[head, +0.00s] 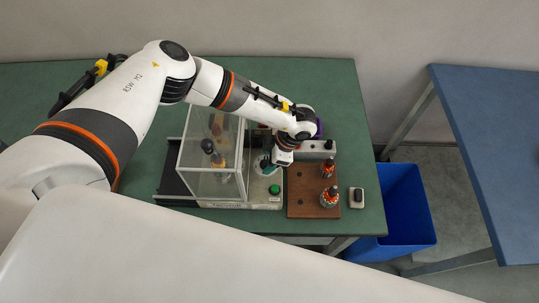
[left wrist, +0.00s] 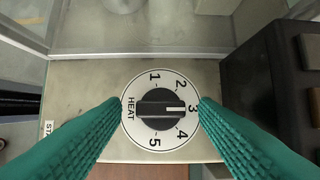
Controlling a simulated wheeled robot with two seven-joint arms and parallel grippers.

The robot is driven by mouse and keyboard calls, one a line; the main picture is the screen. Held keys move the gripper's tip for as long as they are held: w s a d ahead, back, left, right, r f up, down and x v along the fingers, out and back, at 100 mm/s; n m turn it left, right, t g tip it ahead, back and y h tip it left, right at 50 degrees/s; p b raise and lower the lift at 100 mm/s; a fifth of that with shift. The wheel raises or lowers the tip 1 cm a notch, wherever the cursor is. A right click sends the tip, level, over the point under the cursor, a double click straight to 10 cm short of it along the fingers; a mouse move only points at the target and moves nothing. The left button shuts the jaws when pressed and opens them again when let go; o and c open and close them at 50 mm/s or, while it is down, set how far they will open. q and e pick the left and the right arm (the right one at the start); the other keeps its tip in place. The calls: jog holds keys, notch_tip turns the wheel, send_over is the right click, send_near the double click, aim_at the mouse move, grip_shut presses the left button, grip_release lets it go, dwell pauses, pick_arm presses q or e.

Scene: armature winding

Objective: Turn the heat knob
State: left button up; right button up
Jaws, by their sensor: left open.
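The heat knob (left wrist: 160,109) is a round black knob with a raised bar, on a white dial marked HEAT and 1 to 5. Its white pointer mark faces right, towards 3. My left gripper (left wrist: 159,103) is open, with its ribbed green fingers on either side of the knob. The fingertips overlap the dial's left and right edges, and gaps show between them and the knob. In the head view my left gripper (head: 267,167) points down at the machine's front right, where the arm hides the knob. My right gripper is not in view.
The machine's clear box (head: 212,180) stands left of the gripper. A green button (head: 274,189) sits in front. A brown board (head: 304,207) with two wound parts lies to the right, beside a small switch box (head: 357,198). A blue bin (head: 405,205) stands off the table.

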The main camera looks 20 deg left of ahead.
pick_arm(q)
jog(key=shift+f, duration=0.1)
jog(key=shift+c, duration=0.2)
jog(key=c, duration=0.9)
jog(key=shift+c, duration=0.2)
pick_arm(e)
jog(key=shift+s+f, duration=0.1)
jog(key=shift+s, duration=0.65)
